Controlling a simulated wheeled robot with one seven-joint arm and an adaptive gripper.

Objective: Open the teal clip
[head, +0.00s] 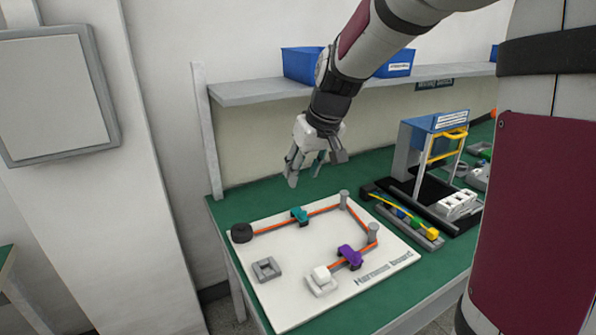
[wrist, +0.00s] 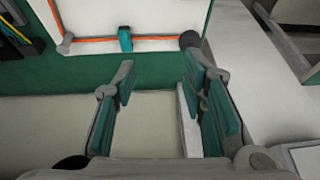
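The teal clip (head: 299,215) sits on the orange cable (head: 325,209) along the back edge of the white harness board (head: 232,251). I cannot tell whether its latch is open or shut. In the wrist view the teal clip (wrist: 125,39) shows at the top, beyond the fingertips. My gripper (head: 305,172) hangs above the back of the bench, behind the clip and apart from it. In the wrist view my gripper (wrist: 160,75) has its two teal-padded fingers spread wide with nothing between them.
A purple clip (head: 350,256) sits on the cable nearer the front. Grey posts (head: 343,199) and a black round piece (head: 241,233) stand on the board. A shelf (head: 262,90) with blue bins is behind my arm. A blue-topped stand (head: 436,122) is at right.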

